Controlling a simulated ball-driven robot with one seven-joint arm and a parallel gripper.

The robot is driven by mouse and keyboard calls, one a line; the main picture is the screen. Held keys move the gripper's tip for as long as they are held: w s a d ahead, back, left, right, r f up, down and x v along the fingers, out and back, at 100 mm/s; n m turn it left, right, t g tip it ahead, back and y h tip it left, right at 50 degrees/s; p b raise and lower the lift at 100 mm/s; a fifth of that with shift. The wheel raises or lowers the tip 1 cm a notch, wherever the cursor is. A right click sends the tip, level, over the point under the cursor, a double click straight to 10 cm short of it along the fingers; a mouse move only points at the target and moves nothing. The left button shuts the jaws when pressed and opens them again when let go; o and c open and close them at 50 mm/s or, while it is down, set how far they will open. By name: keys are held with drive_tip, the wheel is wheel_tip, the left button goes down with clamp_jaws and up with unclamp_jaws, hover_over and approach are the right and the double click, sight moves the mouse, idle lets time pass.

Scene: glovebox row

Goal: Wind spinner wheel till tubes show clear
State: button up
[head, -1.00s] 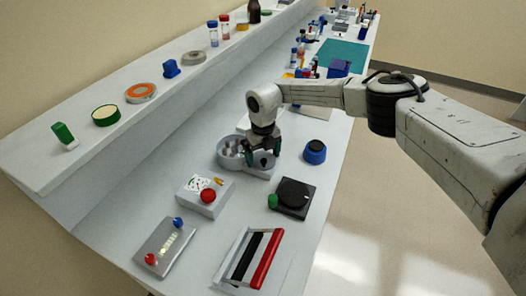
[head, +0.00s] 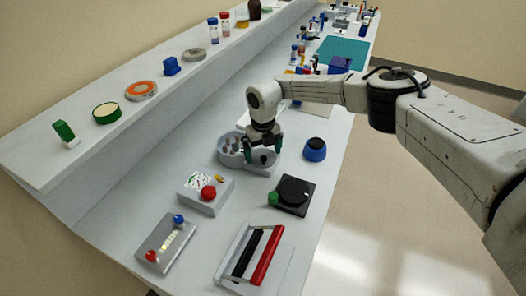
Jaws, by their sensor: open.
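The spinner (head: 231,158) is a light grey round body with several small pegs or tubes in a cup on its left side and a dark knob (head: 264,159) on its right lobe. It stands on the white bench. Whether the fingers touch the knob, I cannot tell. The gripper partly hides the back of the spinner. The tubes look grey, and their clearness is too small to tell.
A blue-and-black knob (head: 315,149) stands right of the spinner. In front are a black dial box (head: 292,194) with a green knob and a white box with a red button (head: 208,193). A red-and-black roller frame (head: 250,254) lies nearer. A raised shelf (head: 90,143) runs along the left.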

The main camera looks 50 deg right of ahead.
wheel_tip(320, 180, up, 11)
drive_tip(key=b, duration=0.1)
drive_tip(key=shift+f, duration=0.2)
idle(0.4)
